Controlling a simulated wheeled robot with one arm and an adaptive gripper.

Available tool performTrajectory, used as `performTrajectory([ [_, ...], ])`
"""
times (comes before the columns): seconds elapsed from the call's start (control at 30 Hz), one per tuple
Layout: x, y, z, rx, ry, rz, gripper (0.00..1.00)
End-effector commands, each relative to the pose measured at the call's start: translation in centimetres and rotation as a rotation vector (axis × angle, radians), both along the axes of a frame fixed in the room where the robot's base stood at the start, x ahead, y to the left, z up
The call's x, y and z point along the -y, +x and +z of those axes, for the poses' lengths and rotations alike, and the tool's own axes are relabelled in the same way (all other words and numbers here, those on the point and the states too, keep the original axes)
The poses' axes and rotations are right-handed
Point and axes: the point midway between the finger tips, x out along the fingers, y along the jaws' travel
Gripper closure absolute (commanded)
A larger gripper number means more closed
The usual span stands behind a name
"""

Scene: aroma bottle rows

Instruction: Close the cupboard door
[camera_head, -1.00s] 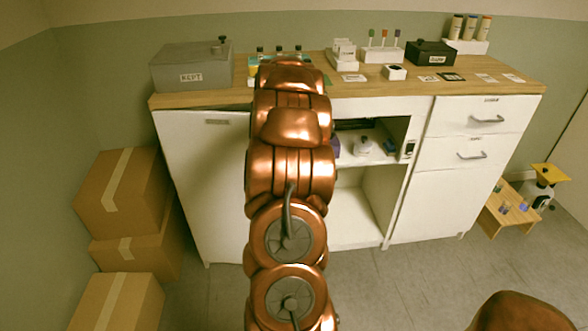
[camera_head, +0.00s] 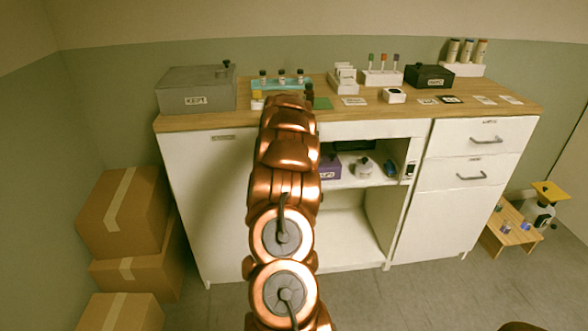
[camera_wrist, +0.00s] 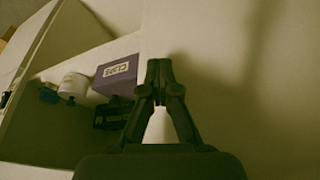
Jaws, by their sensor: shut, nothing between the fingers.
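The white cupboard door (camera_head: 205,190) is at the left of the cabinet in the head view, its small handle (camera_head: 223,137) near the top. It looks about flush with the cabinet front, but my arm hides its right edge. In the wrist view, a pale panel (camera_wrist: 215,60) that looks like the door fills the right side. My gripper (camera_wrist: 158,66) is shut and empty, with its tips in front of this panel; I cannot tell whether they touch it. The head view hides my gripper behind my arm.
The open compartment right of the door holds a purple box (camera_wrist: 117,76) and a white jar (camera_wrist: 73,86). The countertop (camera_head: 345,115) carries a grey box (camera_head: 197,90), bottles and racks. Cardboard boxes (camera_head: 125,212) stand at the left. The floor in front is clear.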

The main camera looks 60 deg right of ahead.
Motion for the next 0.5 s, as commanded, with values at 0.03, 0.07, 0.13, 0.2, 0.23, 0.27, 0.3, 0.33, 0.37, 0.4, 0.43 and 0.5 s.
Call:
performTrajectory([
  [0.03, 0.8, 0.5, 0.5, 0.016, -0.026, 0.002, 1.0],
  [0.07, 0.9, 0.5, 0.6, 0.016, -0.026, 0.001, 1.0],
  [0.13, 1.1, 0.7, 0.6, 0.018, -0.03, 0.001, 1.0],
  [0.2, 1.3, 0.7, 0.7, 0.02, -0.033, 0.002, 1.0],
  [0.23, 1.4, 0.8, 0.7, 0.021, -0.033, 0.002, 1.0],
  [0.27, 1.5, 0.8, 0.7, 0.023, -0.034, 0.003, 1.0],
  [0.3, 1.6, 0.8, 0.7, 0.024, -0.036, 0.003, 1.0],
  [0.33, 1.7, 0.9, 0.7, 0.024, -0.037, 0.003, 1.0],
  [0.37, 1.8, 0.9, 0.8, 0.026, -0.037, 0.003, 1.0],
  [0.4, 1.9, 0.9, 0.8, 0.027, -0.039, 0.004, 1.0],
  [0.43, 2.0, 0.9, 0.8, 0.027, -0.039, 0.003, 1.0],
  [0.5, 2.1, 0.9, 0.8, 0.029, -0.039, 0.003, 1.0],
])
